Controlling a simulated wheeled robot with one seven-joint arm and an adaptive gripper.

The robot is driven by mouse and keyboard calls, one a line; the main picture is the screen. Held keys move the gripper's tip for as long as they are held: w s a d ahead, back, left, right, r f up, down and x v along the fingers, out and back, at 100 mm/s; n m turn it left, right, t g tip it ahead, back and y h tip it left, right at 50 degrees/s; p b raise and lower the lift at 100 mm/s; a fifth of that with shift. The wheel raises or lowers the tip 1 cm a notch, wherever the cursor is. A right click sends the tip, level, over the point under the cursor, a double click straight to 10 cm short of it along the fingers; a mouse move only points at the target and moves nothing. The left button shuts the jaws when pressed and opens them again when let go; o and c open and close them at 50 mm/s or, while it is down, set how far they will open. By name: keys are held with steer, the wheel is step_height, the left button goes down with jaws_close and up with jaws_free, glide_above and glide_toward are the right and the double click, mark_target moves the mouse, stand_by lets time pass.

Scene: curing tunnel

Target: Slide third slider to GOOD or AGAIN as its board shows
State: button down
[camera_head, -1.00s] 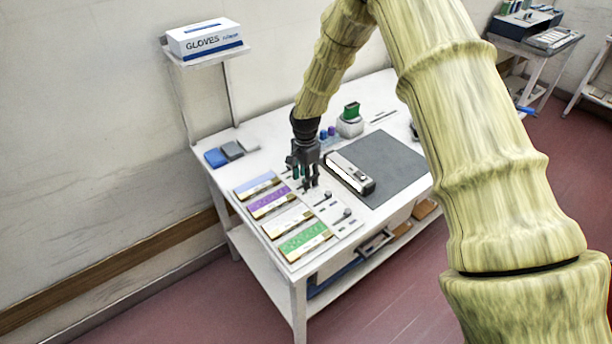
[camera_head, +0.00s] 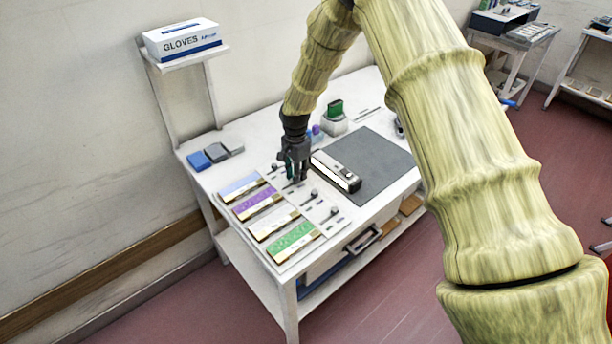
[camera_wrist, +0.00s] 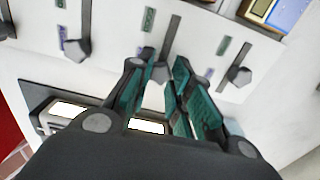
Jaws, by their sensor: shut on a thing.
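A slider panel lies beside a row of colored boards: blue (camera_head: 240,188), purple (camera_head: 256,203), white (camera_head: 274,222) and green (camera_head: 292,242). My gripper (camera_head: 297,180) points down at the slider in the purple board's row. In the wrist view its teal-padded fingers (camera_wrist: 160,88) are shut on that slider's grey knob (camera_wrist: 160,72). The knob is at the purple-tag end of its slot (camera_wrist: 170,38), which runs toward the boards past a green tag (camera_wrist: 148,20). Neighboring knobs (camera_wrist: 77,48) (camera_wrist: 240,75) stand free on either side. Board and tag text is too small to read.
A green-topped container (camera_head: 335,117) stands behind. Blue and grey blocks (camera_head: 199,160) lie at the left. A glove box (camera_head: 181,40) sits on a raised shelf.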

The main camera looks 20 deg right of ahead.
steer(key=c, duration=1.3)
jaws_free()
steer(key=shift+d+r, duration=0.1)
steer(key=shift+d, duration=0.05)
steer(key=shift+w, duration=0.1)
step_height(320, 180, up, 12)
